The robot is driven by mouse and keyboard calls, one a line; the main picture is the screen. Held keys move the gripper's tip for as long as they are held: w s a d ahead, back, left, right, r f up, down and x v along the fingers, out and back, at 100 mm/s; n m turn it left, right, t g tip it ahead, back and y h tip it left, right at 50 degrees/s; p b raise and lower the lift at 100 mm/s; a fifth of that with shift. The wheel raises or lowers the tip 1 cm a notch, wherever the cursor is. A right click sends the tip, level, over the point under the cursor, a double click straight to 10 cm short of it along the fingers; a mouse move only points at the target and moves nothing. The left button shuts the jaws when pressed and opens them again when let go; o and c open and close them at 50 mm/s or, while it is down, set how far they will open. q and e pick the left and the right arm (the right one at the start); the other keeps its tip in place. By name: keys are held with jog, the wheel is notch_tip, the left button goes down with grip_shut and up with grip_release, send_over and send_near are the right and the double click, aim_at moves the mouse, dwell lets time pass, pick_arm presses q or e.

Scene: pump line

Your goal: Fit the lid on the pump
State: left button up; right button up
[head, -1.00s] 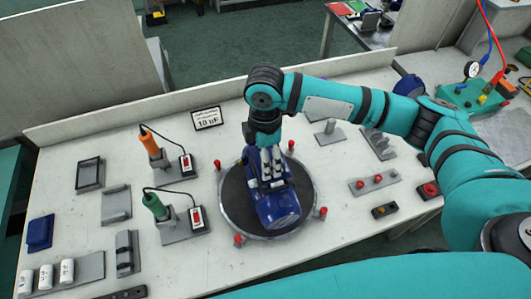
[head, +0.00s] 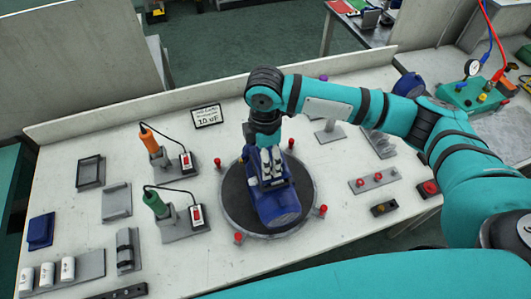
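The blue pump (head: 277,206) sits on a dark round turntable (head: 234,212) with a grey rim in the middle of the bench. My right gripper (head: 270,168) points down over the far part of the pump and hides that part. Its fingers are close to the pump's top; whether they are open, shut or touching anything cannot be told. A small blue squarish part (head: 41,231) lies at the far left of the bench; I cannot tell if it is the lid. My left gripper is not in view.
Red-topped posts (head: 238,237) stand around the turntable. Orange (head: 148,141) and green (head: 154,201) handled tools with cords stand to its left. White cylinders (head: 47,274) stand at the front left. A red button (head: 429,188) and a plate with red knobs (head: 364,185) are at right.

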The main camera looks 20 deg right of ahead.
jog(key=shift+f+b, duration=0.4)
jog(key=shift+f, duration=0.95)
dwell(0.4)
jog(key=o, duration=1.2)
notch_tip(320, 180, up, 6)
jog(key=p, duration=0.6)
jog(key=shift+p, duration=0.35)
